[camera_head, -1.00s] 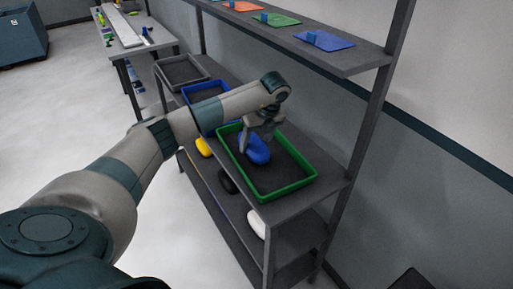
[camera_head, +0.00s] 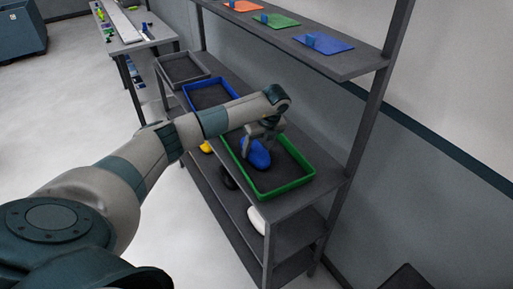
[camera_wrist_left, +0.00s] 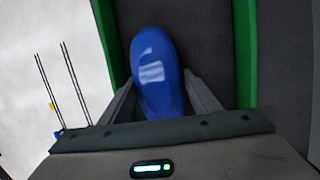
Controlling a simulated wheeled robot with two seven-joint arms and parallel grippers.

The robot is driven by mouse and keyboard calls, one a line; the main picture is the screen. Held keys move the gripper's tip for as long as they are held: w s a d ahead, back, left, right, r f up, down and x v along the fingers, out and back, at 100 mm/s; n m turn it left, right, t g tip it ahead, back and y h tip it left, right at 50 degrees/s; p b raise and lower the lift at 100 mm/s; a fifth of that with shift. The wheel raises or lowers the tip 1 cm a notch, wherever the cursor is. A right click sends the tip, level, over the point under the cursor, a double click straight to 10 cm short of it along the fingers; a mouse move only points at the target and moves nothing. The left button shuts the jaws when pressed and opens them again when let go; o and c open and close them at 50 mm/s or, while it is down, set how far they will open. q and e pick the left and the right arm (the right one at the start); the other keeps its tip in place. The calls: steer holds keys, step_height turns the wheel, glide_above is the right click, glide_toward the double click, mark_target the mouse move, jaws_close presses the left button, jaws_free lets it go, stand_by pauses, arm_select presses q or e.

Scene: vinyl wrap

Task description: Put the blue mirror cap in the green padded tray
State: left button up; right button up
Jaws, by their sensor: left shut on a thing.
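The blue mirror cap (camera_head: 256,154) is at the green padded tray (camera_head: 291,187), over its dark padding near the left part. I cannot tell whether it touches the padding. My left gripper (camera_head: 258,140) is above the tray, shut on the cap. In the left wrist view the cap (camera_wrist_left: 158,75) lies between the two fingers (camera_wrist_left: 160,100), with the tray's green walls (camera_wrist_left: 246,50) on both sides. My right gripper is not in view.
A blue-rimmed tray (camera_head: 212,95) and a grey tray (camera_head: 181,69) stand farther back on the same shelf. A yellow part (camera_head: 206,147), a black part (camera_head: 228,178) and a white part (camera_head: 257,220) are lower down. An upper shelf (camera_head: 340,66) with coloured cards overhangs behind.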

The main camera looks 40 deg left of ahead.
mark_target(258, 146)
arm_select(q)
steer(key=o, duration=1.1)
steer(key=shift+o, duration=0.2)
steer(key=shift+r, duration=0.1)
steer(key=shift+r, duration=0.1)
steer(key=shift+d+r+b, duration=0.2)
steer(key=shift+r+b, duration=0.2)
steer(key=shift+b, duration=0.05)
steer(key=b+v, duration=0.2)
steer(key=v, duration=0.3)
steer(key=shift+r+b, duration=0.15)
steer(key=shift+b, duration=0.15)
steer(key=shift+d+r, duration=0.15)
steer(key=shift+r, duration=0.35)
